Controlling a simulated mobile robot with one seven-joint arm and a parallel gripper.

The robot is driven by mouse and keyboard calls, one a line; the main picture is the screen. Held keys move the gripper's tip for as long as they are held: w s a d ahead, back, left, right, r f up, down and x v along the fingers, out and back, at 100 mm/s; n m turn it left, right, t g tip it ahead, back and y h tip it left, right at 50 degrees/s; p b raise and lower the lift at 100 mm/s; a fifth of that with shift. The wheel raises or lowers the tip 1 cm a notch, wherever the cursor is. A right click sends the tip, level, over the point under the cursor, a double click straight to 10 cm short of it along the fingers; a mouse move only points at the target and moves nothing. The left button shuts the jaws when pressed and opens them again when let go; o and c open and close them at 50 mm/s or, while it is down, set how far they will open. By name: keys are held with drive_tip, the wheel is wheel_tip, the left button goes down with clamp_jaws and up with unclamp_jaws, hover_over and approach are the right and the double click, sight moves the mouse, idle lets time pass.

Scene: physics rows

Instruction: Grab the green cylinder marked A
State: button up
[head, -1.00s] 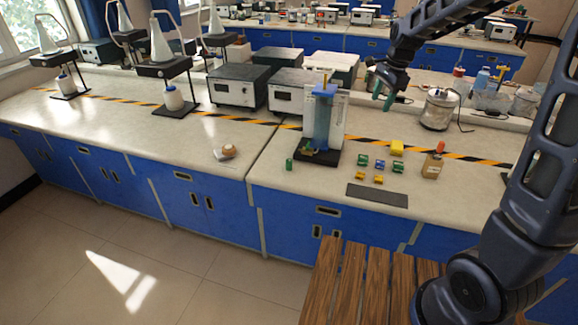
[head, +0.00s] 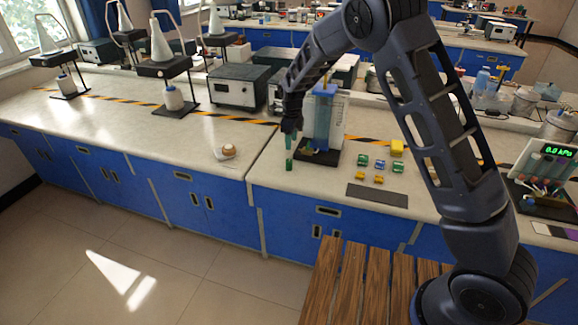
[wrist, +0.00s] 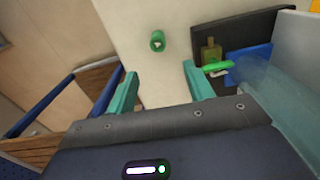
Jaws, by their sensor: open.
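A small green cylinder (head: 289,165) stands on the bench near its front edge, left of the apparatus with the blue column. In the wrist view the green cylinder (wrist: 157,41) is seen from above, with a pale mark on its top too small to read. My gripper (head: 290,140) is just above it in the head view. In the wrist view my gripper (wrist: 160,76) has its two teal fingers spread with nothing between them. The cylinder lies a little beyond the fingertips, roughly in line with the gap.
The blue column apparatus (head: 322,115) on a dark base stands close on the right of my gripper. Several small green, blue and yellow blocks and a dark mat (head: 377,195) lie further right. A round tan item (head: 228,150) lies to the left. The bench between is clear.

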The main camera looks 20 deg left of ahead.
sight(289, 160)
drive_tip(key=shift+s+a+f, duration=0.15)
drive_tip(key=shift+a+f, duration=0.25)
drive_tip(key=shift+f, duration=0.2)
drive_tip(key=shift+a+f, duration=0.1)
drive_tip(key=shift+f, duration=5.1)
drive_tip(key=c, duration=1.1)
drive_tip(key=shift+r, duration=0.1)
